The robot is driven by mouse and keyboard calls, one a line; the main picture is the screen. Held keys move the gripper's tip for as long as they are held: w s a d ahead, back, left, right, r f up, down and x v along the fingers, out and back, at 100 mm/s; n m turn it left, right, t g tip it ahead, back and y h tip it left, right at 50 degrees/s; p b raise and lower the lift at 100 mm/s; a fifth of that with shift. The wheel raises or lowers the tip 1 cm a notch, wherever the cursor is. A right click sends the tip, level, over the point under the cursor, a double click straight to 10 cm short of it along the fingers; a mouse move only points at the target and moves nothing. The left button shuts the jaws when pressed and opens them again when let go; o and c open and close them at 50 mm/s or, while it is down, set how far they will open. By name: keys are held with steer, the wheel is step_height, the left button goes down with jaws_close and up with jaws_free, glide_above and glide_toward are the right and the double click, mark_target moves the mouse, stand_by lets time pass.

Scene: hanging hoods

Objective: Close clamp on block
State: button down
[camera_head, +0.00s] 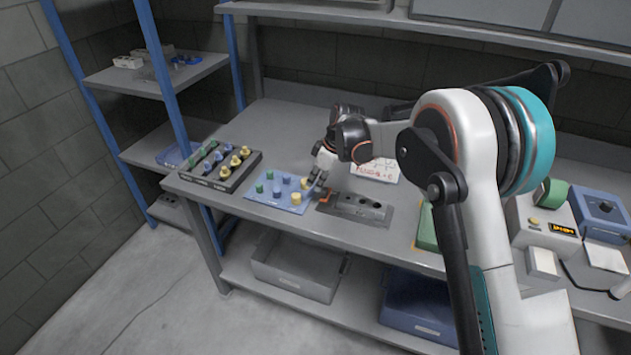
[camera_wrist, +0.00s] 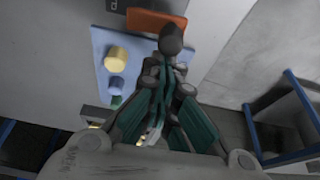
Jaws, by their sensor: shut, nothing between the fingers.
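A grey metal block (camera_head: 362,207) with round holes lies on a dark plate on the workbench. An orange handle (camera_head: 326,196), seemingly the clamp's, is at the block's left end; it also shows as an orange bar at the top of the wrist view (camera_wrist: 155,20). My gripper (camera_head: 314,187) points down beside the handle, between it and the blue peg board. In the wrist view its fingertips (camera_wrist: 172,40) are together, with nothing held, right by the orange bar. I cannot tell whether they touch it. The clamp's jaw position is not clear.
A blue board (camera_head: 278,200) with green, blue and yellow pegs lies just left of my gripper. A black tray (camera_head: 213,166) of knobs stands farther left. A paper sheet (camera_head: 377,170) lies behind the block. A green item (camera_head: 427,228) and a machine (camera_head: 545,225) are to the right.

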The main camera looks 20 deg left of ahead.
mark_target(326, 191)
steer(key=d+n, duration=0.1)
steer(key=n, duration=0.1)
steer(key=n+g, duration=0.1)
steer(key=n, duration=0.1)
steer(key=s+d+n+g, duration=0.1)
steer(key=n, duration=0.2)
steer(key=shift+d+h, duration=0.3)
steer(key=shift+d, duration=0.5)
steer(key=shift+w+d, duration=0.3)
steer(key=shift+d, duration=0.5)
steer(key=shift+w+d, duration=0.15)
steer(key=shift+d, duration=0.1)
